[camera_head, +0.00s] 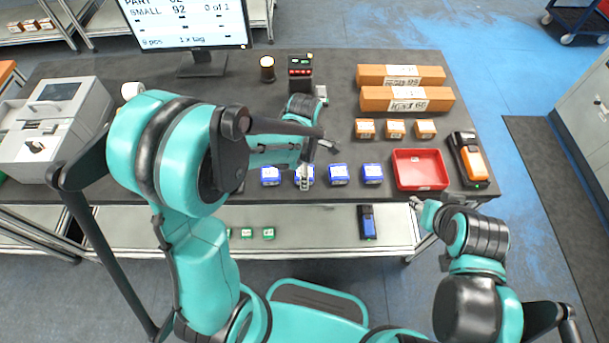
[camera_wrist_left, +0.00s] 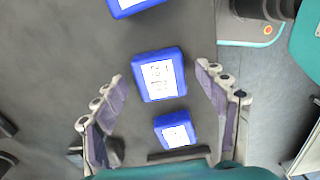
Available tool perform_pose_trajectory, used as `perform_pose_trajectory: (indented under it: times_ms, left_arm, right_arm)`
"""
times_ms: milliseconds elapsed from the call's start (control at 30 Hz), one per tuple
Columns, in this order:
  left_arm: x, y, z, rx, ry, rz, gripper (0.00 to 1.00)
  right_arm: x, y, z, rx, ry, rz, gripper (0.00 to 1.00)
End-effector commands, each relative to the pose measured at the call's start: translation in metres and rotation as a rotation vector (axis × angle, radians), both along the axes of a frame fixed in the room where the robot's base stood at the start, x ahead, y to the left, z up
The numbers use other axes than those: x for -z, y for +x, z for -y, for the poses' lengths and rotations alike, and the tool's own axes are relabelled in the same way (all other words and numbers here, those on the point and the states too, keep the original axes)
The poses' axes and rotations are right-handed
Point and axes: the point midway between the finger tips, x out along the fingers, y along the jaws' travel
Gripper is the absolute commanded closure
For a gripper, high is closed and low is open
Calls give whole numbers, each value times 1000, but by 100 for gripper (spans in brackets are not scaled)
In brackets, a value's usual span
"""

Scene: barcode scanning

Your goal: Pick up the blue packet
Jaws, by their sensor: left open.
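Blue packets with white labels stand in a row along the front of the dark table: one at the left (camera_head: 270,175), one partly covered by my left gripper (camera_head: 304,175), and two to its right (camera_head: 338,174) (camera_head: 372,173). My left gripper (camera_head: 318,165) is open and empty over the row. In the left wrist view, one blue packet (camera_wrist_left: 160,75) lies between its spread fingers, with gaps on both sides. Another blue packet (camera_wrist_left: 173,130) is nearer the palm, and a third (camera_wrist_left: 135,5) is cut off at the top. My right gripper (camera_head: 420,204) is by the table's front edge; its jaws are unclear.
A red tray (camera_head: 421,187) stands right of the packets, beside an orange-and-black handheld device (camera_head: 469,158). Orange boxes (camera_head: 395,128) and long brown cartons (camera_head: 407,105) lie behind. A monitor (camera_head: 190,22) and a black device (camera_head: 300,72) stand at the back. A grey machine (camera_head: 55,120) is left.

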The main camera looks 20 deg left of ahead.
Motion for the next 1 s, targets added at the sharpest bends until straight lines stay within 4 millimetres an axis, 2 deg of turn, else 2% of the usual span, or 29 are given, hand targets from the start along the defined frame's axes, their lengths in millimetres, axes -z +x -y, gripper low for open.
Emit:
perform_pose_trajectory:
  times_ms: [233,400,467,800,1000]
  left_arm:
    - [1,0,0,0,0,0,28]
    - [1,0,0,1,0,0,72]
    - [1,0,0,1,0,0,86]
    - [-2,0,0,1,0,0,86]
    - [-22,0,0,1,0,0,86]
  right_arm:
    - [0,0,0,0,0,0,60]
    - [0,0,0,0,0,0,60]
    - [0,0,0,0,0,0,60]
    - [-1,0,0,0,0,0,60]
    - [-11,0,0,0,0,0,60]
